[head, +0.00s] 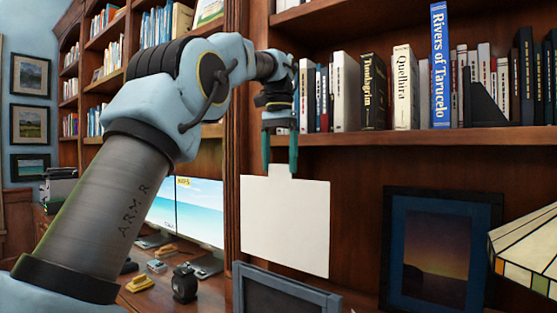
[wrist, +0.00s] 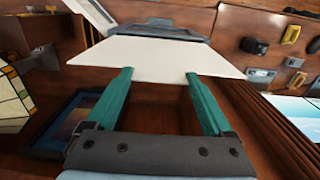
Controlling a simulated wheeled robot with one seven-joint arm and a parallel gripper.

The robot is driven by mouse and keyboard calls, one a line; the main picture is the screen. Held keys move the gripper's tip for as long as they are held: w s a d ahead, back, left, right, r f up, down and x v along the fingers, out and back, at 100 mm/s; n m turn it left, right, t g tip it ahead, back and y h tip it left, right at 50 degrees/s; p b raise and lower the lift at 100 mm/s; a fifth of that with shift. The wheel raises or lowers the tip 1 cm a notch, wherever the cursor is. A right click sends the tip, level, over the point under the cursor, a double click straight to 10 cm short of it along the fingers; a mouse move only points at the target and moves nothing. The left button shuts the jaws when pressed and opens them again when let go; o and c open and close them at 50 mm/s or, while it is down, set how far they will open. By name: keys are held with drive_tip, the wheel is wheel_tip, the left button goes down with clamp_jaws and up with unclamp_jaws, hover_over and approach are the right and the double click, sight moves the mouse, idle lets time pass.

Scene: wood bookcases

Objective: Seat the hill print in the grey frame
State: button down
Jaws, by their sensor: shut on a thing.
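My gripper (head: 280,168) is shut on the top tab of a plain white sheet (head: 285,222), held upright in the air in front of the bookcase. Only its blank side shows, so I cannot see whether it bears the hill print. The grey frame (head: 285,290) stands just below the sheet, cut off by the bottom edge of the head view. In the wrist view, my gripper (wrist: 158,74) meets the near edge of the sheet (wrist: 155,58), and the grey frame (wrist: 165,30) shows just beyond it. The sheet looks apart from the frame; its exact gap is unclear.
A dark frame with a sunset picture (head: 435,245) leans at right, beside a stained-glass lampshade (head: 528,250). A shelf of books (head: 403,88) is above. Monitors (head: 200,210), a small black clock (head: 185,283) and yellow desk items (head: 140,283) stand at left.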

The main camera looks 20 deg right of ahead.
drive_tip(key=shift+w+d+f+b, duration=0.15)
drive_tip(key=shift+f+b, duration=0.1)
drive_tip(key=shift+f, duration=0.45)
drive_tip(key=shift+s+d+f+b, duration=0.1)
drive_tip(key=shift+d+f+b, duration=0.1)
drive_tip(key=shift+f, duration=0.45)
drive_tip(key=shift+a+p, duration=0.1)
drive_tip(key=shift+p, duration=0.95)
idle(0.8)
